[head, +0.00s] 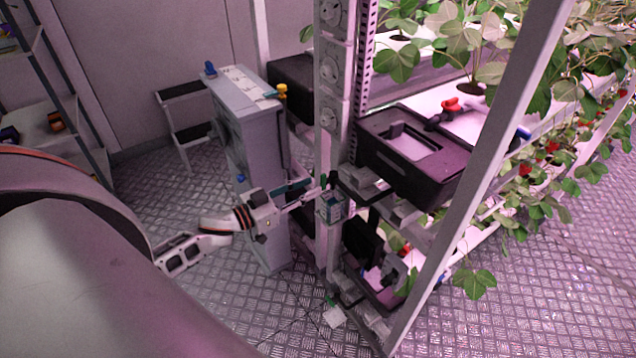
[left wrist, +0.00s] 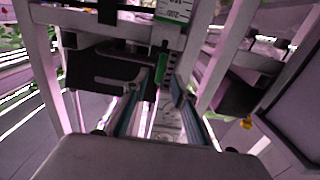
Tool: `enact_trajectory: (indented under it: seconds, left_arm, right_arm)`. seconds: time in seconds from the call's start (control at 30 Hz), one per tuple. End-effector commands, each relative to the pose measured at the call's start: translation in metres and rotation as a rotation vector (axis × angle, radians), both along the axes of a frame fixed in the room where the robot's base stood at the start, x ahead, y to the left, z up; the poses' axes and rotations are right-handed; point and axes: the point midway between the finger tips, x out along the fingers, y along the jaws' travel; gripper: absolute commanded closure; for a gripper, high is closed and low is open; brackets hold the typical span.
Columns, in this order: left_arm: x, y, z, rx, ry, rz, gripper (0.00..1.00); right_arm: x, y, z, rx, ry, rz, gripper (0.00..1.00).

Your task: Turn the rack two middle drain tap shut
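My left gripper (head: 312,194) reaches the rack post from the left. In the left wrist view its two teal fingers (left wrist: 165,82) are apart, with a visible gap. A green tap lever (left wrist: 162,64) shows at the fingertips, within or just beyond the gap; contact is unclear. In the head view the green lever (head: 323,181) is a small upright piece beside the post, close to the fingertips. My right gripper is not in view.
Another green tap (head: 330,300) is lower down. A grey cabinet (head: 250,130) stands close to my left gripper. Berry plants (head: 470,40) fill the right. Metal floor is open at left.

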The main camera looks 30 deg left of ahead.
Motion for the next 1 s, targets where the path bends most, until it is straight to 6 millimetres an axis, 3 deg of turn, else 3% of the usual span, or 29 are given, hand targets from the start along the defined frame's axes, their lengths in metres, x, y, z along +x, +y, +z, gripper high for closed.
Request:
enact_trajectory:
  seconds: [0.23, 0.63, 0.73, 1.0]
  left_arm:
    - [0.028, -0.011, 0.0, 0.001, 0.0, 0.001, 0.74]
    - [0.034, -0.015, -0.001, 0.0, 0.001, 0.001, 0.74]
    - [0.034, -0.014, 0.0, 0.0, 0.001, 0.001, 1.0]
    - [0.034, -0.015, 0.0, 0.004, -0.001, 0.001, 1.0]
  right_arm:
    - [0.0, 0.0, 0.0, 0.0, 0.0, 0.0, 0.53]
    - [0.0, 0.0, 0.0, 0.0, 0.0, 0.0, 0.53]
    - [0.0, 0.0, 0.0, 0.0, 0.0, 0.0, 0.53]
    - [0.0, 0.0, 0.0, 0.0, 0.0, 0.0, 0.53]
